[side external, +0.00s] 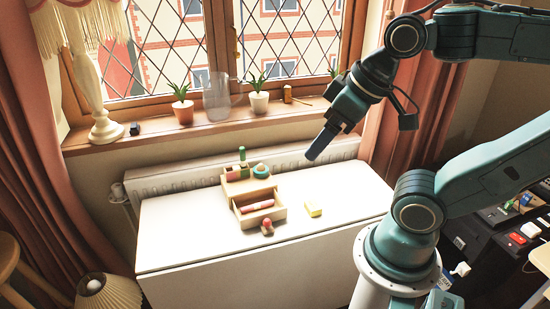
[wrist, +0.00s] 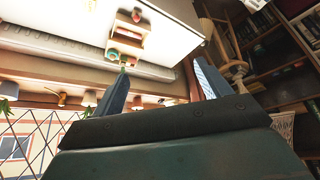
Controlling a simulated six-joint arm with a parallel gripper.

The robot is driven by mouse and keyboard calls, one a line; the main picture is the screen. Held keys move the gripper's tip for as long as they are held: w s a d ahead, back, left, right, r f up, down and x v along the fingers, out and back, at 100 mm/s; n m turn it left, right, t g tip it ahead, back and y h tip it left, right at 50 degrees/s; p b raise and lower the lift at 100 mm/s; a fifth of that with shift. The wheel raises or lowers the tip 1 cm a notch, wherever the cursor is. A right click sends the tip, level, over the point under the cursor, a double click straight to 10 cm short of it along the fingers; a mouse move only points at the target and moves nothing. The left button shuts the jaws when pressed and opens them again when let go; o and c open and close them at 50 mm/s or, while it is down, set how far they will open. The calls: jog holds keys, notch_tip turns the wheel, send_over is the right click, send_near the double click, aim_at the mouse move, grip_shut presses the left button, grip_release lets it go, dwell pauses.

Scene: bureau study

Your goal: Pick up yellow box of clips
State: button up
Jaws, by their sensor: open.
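A small yellow box (side external: 313,210) lies on the white tabletop (side external: 345,200), right of a wooden drawer box (side external: 243,184), in the side view. My gripper (side external: 314,157) is high above the table, up and behind the yellow box, clear of it. In the wrist view my gripper (wrist: 160,68) is open, with its two fingers apart and nothing visible between them. The drawer box (wrist: 127,38) shows near the top of that view.
The drawer box has an open drawer (side external: 262,212) with pink and red items, and small things on top. A small red-topped object (side external: 267,227) stands in front. Potted plants (side external: 182,110) and a glass jug (side external: 216,98) line the windowsill. The tabletop around the yellow box is clear.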

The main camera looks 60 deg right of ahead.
jog(key=w+d+f+m+g+h, duration=0.1)
jog(key=w+d+f+m+g, duration=0.2)
jog(key=w+d+f+m, duration=0.85)
jog(key=s+d+f+m+g+y, duration=0.1)
jog(key=s+d+f+m+g, duration=0.1)
jog(key=d+f+m, duration=1)
notch_tip(320, 180, down, 2)
jog(key=s+m, duration=0.1)
jog(key=m, duration=0.2)
jog(key=shift+d+g, duration=0.2)
jog(key=shift+g, duration=0.1)
jog(key=shift+f, duration=0.1)
send_over(313, 205)
jog(key=shift+d+f, duration=0.1)
jog(key=shift+f, duration=4.15)
